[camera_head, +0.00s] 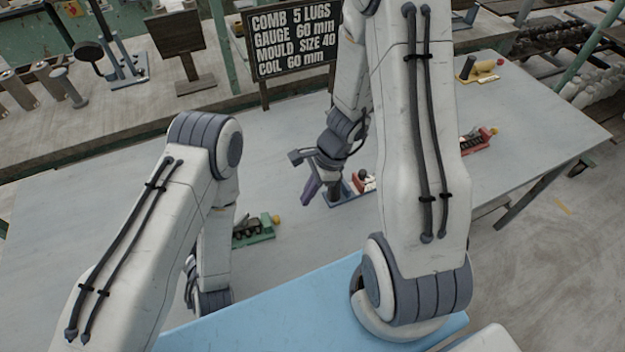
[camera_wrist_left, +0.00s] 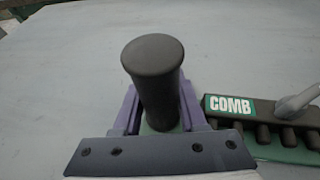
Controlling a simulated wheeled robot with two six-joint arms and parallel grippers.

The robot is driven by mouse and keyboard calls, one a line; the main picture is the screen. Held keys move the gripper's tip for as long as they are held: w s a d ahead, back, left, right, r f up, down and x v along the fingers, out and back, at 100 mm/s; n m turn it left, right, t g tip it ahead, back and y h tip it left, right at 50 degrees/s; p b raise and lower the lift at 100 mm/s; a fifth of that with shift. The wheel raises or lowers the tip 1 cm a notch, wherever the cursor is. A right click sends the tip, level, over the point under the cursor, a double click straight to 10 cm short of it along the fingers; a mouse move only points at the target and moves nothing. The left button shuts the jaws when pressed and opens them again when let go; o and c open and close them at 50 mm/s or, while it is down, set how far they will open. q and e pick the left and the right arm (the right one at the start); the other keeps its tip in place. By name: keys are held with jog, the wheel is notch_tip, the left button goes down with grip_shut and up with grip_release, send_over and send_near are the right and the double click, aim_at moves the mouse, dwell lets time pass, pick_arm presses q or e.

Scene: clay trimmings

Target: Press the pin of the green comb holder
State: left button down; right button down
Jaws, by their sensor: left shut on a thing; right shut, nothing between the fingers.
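The green comb holder (camera_head: 254,232) sits on the table, partly hidden behind my left arm, with a yellow knob at its right end. In the left wrist view the holder (camera_wrist_left: 290,153) shows a white-on-green COMB label, dark teeth and a grey lever-like part at the right edge. My left gripper (camera_wrist_left: 158,112) is shut on a black upright cylinder (camera_wrist_left: 153,62), with green visible at its foot. I cannot tell which part is the pin. The left fingers are hidden in the head view. My right gripper (camera_head: 319,190) is shut and empty, beside a blue holder (camera_head: 345,197).
A red holder (camera_head: 477,142) and a yellow one (camera_head: 480,70) sit on the table (camera_head: 540,110) at the right. A black sign (camera_head: 292,38) stands behind, reading comb 5 lugs. A light-blue surface (camera_head: 300,310) lies in front. Open table lies left of the green holder.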

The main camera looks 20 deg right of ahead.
jog(key=shift+v, duration=2.7)
pick_arm(q)
jog(key=shift+c, duration=1.9)
grip_release()
